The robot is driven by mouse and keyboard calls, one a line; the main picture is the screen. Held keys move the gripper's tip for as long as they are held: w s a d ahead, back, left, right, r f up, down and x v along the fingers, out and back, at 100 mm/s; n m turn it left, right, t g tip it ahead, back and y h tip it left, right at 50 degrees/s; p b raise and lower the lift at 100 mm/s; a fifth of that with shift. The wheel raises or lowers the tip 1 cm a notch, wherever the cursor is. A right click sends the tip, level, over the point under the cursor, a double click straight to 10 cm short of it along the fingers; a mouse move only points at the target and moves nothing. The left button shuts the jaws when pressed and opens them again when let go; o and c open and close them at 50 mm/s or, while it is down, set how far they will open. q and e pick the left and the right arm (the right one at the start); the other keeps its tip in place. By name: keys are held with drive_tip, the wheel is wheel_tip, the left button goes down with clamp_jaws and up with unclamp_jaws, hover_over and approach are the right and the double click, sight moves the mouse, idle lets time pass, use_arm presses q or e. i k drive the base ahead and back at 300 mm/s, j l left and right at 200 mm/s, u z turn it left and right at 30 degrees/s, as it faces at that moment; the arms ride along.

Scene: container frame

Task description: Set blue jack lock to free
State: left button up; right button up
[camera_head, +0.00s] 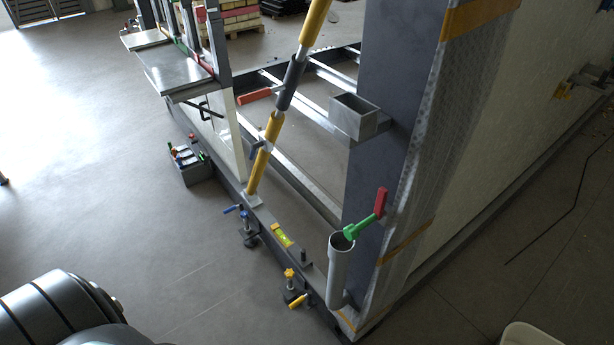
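The blue jack (246,225) stands at the near lower edge of the dark frame beam, left of a yellow-green level. A small blue lever (232,209) points out to the left at its top. I cannot tell from this distance which setting its lock is in. A similar yellow jack (291,284) stands further right along the same beam, with a yellow handle low beside it. Neither of my grippers shows in the head view. Only dark rounded parts of my own body show at the lower left.
A yellow brace (264,155) slants up from the beam, with a red lever (255,96). A grey tube (338,272) and a green-and-red handle (366,216) stand by the dark post (385,110). A tool box (192,168) sits on the floor.

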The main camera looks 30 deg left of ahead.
sight(240, 205)
drive_tip(key=u, duration=0.95)
drive_tip(key=i+j, duration=0.2)
drive_tip(key=j, duration=0.15)
drive_tip(key=i+j, duration=0.15)
drive_tip(key=j, duration=0.2)
drive_tip(key=i+j+z, duration=0.1)
drive_tip(key=j, duration=0.25)
drive_tip(key=i+j, duration=0.25)
drive_tip(key=j, duration=0.15)
drive_tip(key=i+j+z, duration=0.1)
drive_tip(key=j, duration=0.25)
drive_tip(key=i+j, duration=0.2)
drive_tip(key=j, duration=0.2)
drive_tip(key=i+j, duration=0.15)
drive_tip(key=j, duration=0.2)
drive_tip(key=j+z, duration=0.2)
